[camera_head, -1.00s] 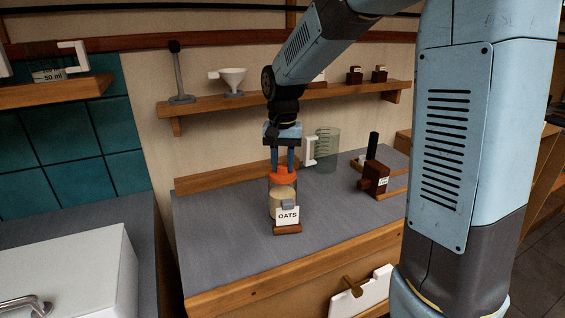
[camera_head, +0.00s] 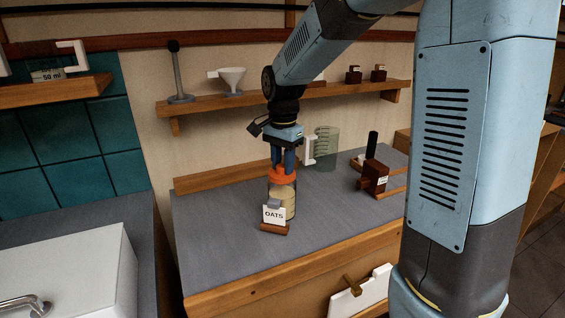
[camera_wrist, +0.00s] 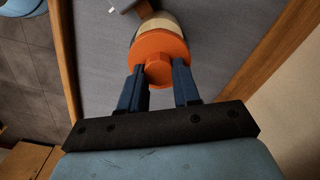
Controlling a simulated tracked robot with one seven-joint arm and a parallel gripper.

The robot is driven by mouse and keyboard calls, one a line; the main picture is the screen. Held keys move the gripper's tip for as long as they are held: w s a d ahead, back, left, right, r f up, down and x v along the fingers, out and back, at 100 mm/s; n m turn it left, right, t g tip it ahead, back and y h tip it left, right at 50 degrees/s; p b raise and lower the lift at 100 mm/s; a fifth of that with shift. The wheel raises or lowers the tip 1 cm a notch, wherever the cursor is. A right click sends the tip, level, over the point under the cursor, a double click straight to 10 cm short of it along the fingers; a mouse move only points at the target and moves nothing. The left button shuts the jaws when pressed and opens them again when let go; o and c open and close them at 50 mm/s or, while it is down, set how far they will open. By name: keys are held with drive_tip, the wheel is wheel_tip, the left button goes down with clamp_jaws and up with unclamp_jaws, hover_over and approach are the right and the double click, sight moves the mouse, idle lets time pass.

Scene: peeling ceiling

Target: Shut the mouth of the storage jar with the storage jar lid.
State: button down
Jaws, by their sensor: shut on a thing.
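The storage jar (camera_head: 289,200) is a clear jar with pale contents, standing upright on the grey counter behind a small "OATS" card. The orange storage jar lid (camera_head: 283,178) is at the jar's mouth; I cannot tell whether it is fully seated. My gripper (camera_head: 283,166) points down from above, shut on the lid. In the wrist view the lid (camera_wrist: 160,62) shows as an orange disc with a raised knob, and my gripper's blue fingers (camera_wrist: 160,88) are on either side of it. The jar's pale body shows just beyond the lid.
The OATS card (camera_head: 274,215) stands on a brown base in front of the jar. A clear measuring jug (camera_head: 327,148) stands behind to the right, and a brown box (camera_head: 374,176) farther right. A wall shelf (camera_head: 230,101) runs behind. The counter's left part is clear.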

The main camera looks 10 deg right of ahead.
drive_tip(key=shift+m, duration=0.7)
drive_tip(key=m, duration=0.2)
drive_tip(key=shift+f+m, duration=0.1)
drive_tip(key=shift+m, duration=0.2)
drive_tip(key=shift+s+m, duration=0.1)
drive_tip(key=shift+m, duration=1.8)
drive_tip(key=c, duration=0.7)
unclamp_jaws()
drive_tip(key=shift+c, duration=0.2)
wheel_tip(320, 180, up, 18)
drive_tip(key=shift+f, duration=0.2)
drive_tip(key=shift+d, duration=0.15)
